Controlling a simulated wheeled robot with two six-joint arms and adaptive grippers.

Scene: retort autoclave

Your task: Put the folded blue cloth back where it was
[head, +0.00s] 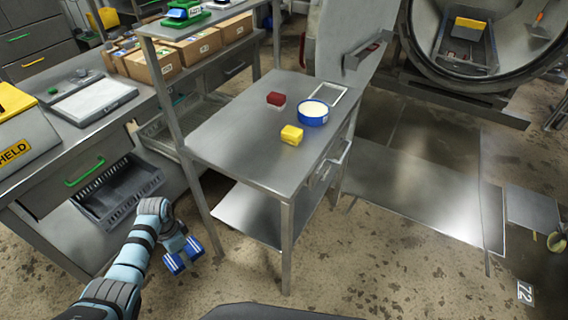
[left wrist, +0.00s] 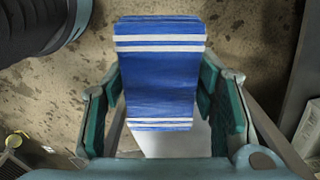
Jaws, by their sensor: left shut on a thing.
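The folded blue cloth (left wrist: 160,75) has white stripes near its ends. In the left wrist view it sits between the two fingers of my left gripper (left wrist: 165,110), which is shut on it. In the head view my left gripper (head: 183,252) holds the cloth (head: 174,264) in the air over the floor, in front of the left bench and left of the steel table. My right gripper is not in view.
A grey slotted crate (head: 120,190) is at the left bench. An open autoclave (head: 405,40) stands at the back right.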

